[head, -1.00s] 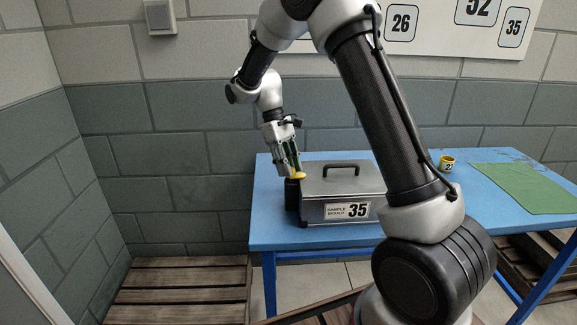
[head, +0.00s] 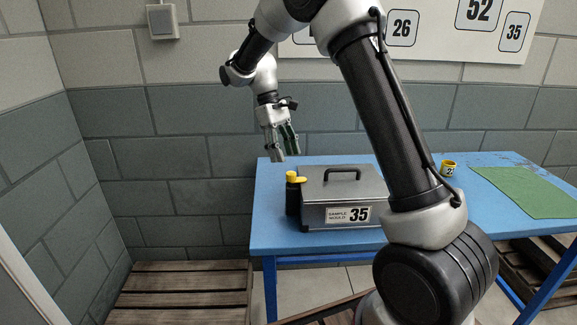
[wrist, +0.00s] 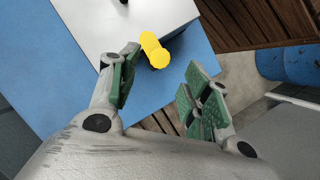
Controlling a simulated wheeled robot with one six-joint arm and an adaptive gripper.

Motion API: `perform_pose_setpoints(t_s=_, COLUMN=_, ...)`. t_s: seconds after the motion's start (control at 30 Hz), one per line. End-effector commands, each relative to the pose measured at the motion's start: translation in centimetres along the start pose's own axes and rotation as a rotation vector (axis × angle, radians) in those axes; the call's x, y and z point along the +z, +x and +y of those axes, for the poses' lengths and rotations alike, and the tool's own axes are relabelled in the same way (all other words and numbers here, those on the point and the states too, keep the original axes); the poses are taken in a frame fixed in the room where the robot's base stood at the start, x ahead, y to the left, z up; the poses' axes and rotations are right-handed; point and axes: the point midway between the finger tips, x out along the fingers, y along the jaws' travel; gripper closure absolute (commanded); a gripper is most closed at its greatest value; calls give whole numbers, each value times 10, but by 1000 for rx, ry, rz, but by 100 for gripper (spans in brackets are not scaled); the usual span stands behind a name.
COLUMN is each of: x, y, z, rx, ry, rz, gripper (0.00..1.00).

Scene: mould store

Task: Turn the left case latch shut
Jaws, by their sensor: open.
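The grey case (head: 345,185) with a black top handle and a "SAMPLE MOULD 35" label stands on the blue table. At its left end is a yellow latch (head: 296,178) on top of a black upright cylinder (head: 292,200). The yellow latch also shows in the wrist view (wrist: 155,50), at the edge of the pale case top (wrist: 140,22), with its short arm toward the case. My gripper (head: 287,157) is open and empty, above the latch and apart from it. In the wrist view its green-padded fingers (wrist: 160,72) are spread either side below the latch.
The blue table (head: 277,235) has a small yellow cup (head: 448,168) and a green mat (head: 525,188) on its right part. A block wall stands behind. Wooden pallets (head: 180,290) lie on the floor to the left.

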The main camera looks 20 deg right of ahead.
Motion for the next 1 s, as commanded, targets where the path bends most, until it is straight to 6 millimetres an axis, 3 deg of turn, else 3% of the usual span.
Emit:
perform_pose_setpoints(t_s=0.2, x=-1, y=-43, z=0, rx=0, ry=0, rz=3, gripper=52)
perform_pose_setpoints(t_s=0.4, x=0, y=-59, z=0, rx=0, ry=0, rz=0, gripper=52)
perform_pose_setpoints(t_s=0.83, x=0, y=-60, z=0, rx=0, ry=3, rz=0, gripper=52)
perform_pose_setpoints(t_s=0.93, x=-8, y=-60, z=1, rx=5, ry=24, rz=33, gripper=52)
perform_pose_setpoints(t_s=1.0, x=-12, y=-44, z=0, rx=0, ry=44, rz=45, gripper=52)
